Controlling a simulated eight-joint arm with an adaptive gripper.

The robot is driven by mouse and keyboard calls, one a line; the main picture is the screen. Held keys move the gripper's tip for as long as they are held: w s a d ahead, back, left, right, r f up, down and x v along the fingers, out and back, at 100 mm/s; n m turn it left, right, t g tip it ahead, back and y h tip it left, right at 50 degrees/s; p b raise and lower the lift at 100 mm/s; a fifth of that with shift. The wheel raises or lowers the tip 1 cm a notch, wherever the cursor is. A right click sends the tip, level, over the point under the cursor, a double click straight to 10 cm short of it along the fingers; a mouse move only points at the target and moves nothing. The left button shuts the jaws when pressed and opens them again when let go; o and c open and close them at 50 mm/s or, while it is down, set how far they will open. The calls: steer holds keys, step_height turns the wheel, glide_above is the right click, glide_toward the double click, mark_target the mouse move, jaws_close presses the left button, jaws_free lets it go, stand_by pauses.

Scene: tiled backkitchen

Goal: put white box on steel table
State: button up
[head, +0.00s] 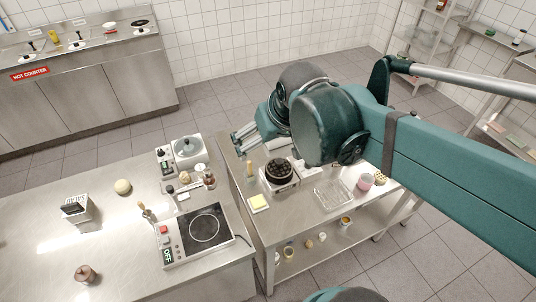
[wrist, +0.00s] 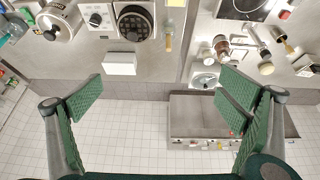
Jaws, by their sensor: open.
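A plain white box (wrist: 120,63) lies near the edge of a steel table (wrist: 153,55) in the wrist view. In the head view my arm mostly hides that spot. My gripper (head: 245,138) is open and empty above the far end of this table. In the wrist view its spread fingers (wrist: 162,95) are apart from the box, which lies ahead and left of centre. A second steel table (head: 120,250) stands at left in the head view. It carries an upright white-and-dark box (head: 76,208).
The left table holds a cooktop (head: 204,231), a white round appliance (head: 188,150) and bottles. A narrow gap separates the tables. The left table's front-left is mostly clear.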

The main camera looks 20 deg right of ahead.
steer(key=s+a+f+t, duration=0.1)
steer(key=s+a, duration=0.1)
steer(key=s, duration=0.3)
steer(key=shift+s+f, duration=0.2)
steer(key=shift+s, duration=0.15)
